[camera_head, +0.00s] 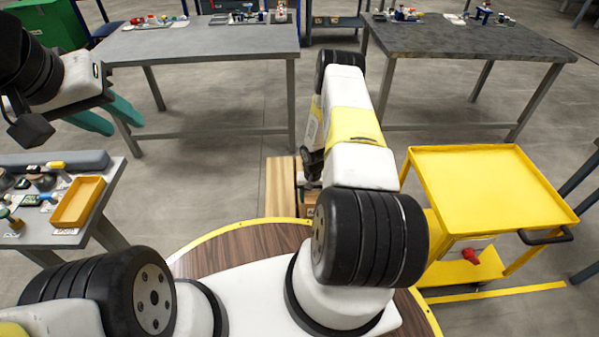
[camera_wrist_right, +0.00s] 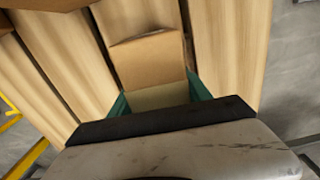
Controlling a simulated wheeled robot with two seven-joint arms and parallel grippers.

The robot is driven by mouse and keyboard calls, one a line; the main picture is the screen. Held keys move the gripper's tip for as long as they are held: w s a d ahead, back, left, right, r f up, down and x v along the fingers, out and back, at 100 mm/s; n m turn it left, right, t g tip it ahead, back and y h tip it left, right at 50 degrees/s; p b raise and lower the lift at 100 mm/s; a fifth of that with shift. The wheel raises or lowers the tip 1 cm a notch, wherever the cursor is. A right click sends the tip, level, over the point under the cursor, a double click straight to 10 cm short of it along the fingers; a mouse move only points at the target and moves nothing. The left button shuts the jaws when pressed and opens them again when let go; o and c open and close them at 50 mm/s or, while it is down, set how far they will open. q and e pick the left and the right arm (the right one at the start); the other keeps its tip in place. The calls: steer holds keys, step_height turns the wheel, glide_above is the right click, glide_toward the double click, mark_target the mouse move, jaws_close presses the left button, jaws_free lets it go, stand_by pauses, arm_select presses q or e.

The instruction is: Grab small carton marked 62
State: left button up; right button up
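A small brown carton (camera_wrist_right: 148,58) lies on wooden slats in the right wrist view. No number can be read on it. My right gripper (camera_wrist_right: 160,98) has its teal fingers at the two sides of the carton's near end, with no clear gap showing. Whether they are pressed on it I cannot tell. In the head view my right arm reaches down to the slats and hides most of the carton and gripper. My left gripper (camera_head: 108,117) is at the upper left, its teal fingers apart and empty, in the air near a grey table.
A wooden pallet (camera_head: 281,188) stands on the floor under my right arm. A yellow cart (camera_head: 490,185) is on its right. A small table with a yellow tray (camera_head: 78,201) is at the left. Two tables (camera_head: 205,42) (camera_head: 465,42) stand behind, with bare floor between.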

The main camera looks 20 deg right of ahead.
jaws_close()
steer(key=shift+r, duration=0.1)
